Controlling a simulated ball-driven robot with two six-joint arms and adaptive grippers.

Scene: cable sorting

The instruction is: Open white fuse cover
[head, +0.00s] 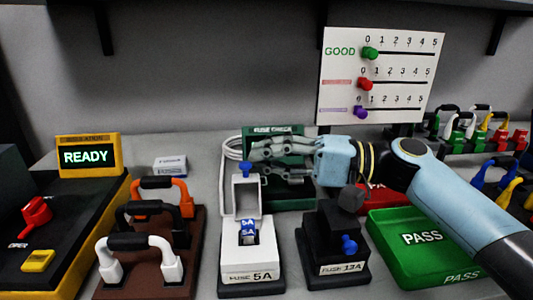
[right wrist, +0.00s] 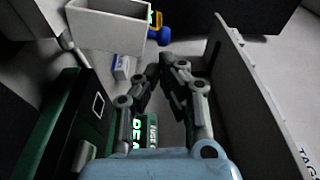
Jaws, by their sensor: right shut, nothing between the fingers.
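The white fuse holder (head: 250,270) marked "FUSE 5A" stands at front centre in the head view. Its white cover (head: 238,200) stands upright at the back of the holder, with a blue knob (head: 246,169) near its top. Blue fuses marked 5A (head: 249,226) show in the uncovered holder. In the right wrist view, a white hollow box shape (right wrist: 105,28), seemingly the cover, shows beside a blue knob (right wrist: 159,36). My right gripper (head: 258,158) is shut and empty, just behind and right of the cover. It also shows in the right wrist view (right wrist: 166,64). My left gripper is out of view.
A black holder (head: 335,237) marked "FUSE 13A" stands to the right, beside a green PASS tray (head: 385,258). A green fuse check unit (head: 290,200) is behind my right gripper.

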